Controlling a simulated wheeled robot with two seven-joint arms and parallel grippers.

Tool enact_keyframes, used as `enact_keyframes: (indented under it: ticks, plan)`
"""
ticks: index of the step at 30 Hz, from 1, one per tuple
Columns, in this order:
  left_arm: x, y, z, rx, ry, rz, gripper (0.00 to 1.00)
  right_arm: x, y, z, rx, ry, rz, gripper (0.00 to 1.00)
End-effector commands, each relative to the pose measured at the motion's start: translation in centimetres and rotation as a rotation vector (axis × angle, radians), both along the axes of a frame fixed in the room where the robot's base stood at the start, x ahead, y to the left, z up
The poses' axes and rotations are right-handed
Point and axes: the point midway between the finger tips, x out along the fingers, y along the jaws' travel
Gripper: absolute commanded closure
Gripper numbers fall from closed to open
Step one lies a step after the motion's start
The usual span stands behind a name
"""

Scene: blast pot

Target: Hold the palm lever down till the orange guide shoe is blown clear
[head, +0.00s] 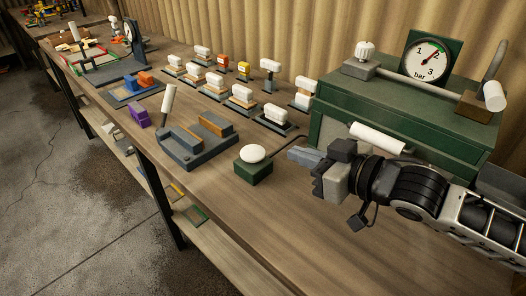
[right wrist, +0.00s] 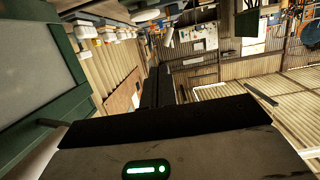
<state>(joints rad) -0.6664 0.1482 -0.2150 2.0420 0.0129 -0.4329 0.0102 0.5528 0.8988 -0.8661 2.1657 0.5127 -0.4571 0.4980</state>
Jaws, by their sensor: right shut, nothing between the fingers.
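My right gripper (head: 300,156) is shut and empty. Its fingertips point left, just right of a white mushroom-shaped knob (head: 252,153) on a small green block, with a small gap between them in the head view. My right gripper's dark fingers (right wrist: 165,85) also show in the right wrist view. I cannot tell for certain which part is the palm lever; a white bar (head: 377,137) sits at the green cabinet's front, and a white handle (head: 168,97) stands tilted on a grey fixture. My left gripper is not seen.
The green cabinet (head: 335,105) stands at the right, with a round gauge (head: 428,58) on top. A grey fixture (head: 190,150) and a purple block (head: 138,115) are left of the knob. The bench front (head: 250,220) is clear.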

Motion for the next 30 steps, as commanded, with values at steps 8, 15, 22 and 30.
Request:
enact_keyframes:
  ticks: [8, 15, 22, 30]
  plan:
    - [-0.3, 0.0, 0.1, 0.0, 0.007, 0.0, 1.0, 1.5, 1.5, -0.3, 0.003, -0.001, 0.0, 1.0]
    - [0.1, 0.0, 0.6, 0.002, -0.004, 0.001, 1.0, 5.0, 5.0, -1.5, 0.001, -0.001, 0.0, 1.0]
    - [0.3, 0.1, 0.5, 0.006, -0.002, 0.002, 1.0, 6.9, 6.9, -4.0, -0.003, 0.004, 0.0, 1.0]
    - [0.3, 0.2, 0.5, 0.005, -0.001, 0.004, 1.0, 6.9, 6.9, -6.3, -0.001, 0.001, 0.0, 1.0]
